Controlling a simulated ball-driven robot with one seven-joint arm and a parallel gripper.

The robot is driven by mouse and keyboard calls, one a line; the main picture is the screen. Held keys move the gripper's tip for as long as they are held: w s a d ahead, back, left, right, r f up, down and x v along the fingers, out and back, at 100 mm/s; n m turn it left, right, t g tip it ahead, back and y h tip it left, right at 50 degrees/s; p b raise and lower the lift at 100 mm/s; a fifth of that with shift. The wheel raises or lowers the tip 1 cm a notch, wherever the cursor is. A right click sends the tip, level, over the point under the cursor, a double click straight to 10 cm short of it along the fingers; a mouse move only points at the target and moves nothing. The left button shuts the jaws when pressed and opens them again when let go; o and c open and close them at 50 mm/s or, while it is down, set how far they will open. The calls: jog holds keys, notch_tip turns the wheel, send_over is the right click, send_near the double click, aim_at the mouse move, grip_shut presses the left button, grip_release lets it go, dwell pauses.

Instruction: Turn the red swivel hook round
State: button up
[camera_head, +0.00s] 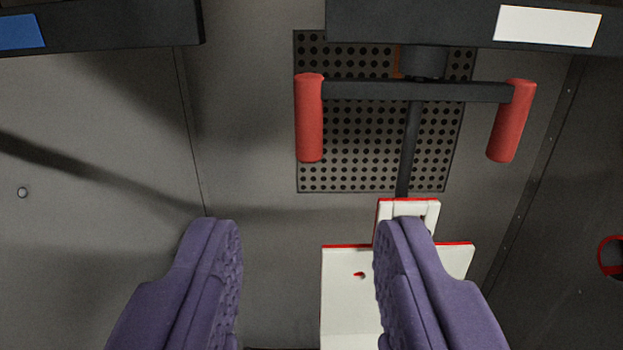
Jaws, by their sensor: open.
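The red swivel hook (309,118) hangs under a dark overhead beam at the upper right. It has a dark crossbar (465,92) with a red grip at each end, the other grip (511,120) being at the right. A dark rod runs down from the crossbar to a white part with red edges (409,208). My gripper (308,232) is open, its two purple fingers wide apart and empty. In the picture the fingertips lie below the hook, apart from it. The right finger covers part of the white part.
A dark beam (460,22) with a white label spans the upper right. Another beam (100,28) with a blue label is at the upper left. A perforated panel (375,175) is behind the hook. A white panel (345,300) hangs below. A red-rimmed object (611,256) is at the right edge.

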aim_at(309, 141)
jog(key=w+p, duration=0.1)
jog(key=w, duration=0.9)
jog(key=shift+w+f, duration=0.1)
jog(key=shift+w, duration=0.65)
jog(key=shift+c, duration=0.2)
jog(key=shift+s, duration=0.1)
jog(key=c, duration=0.5)
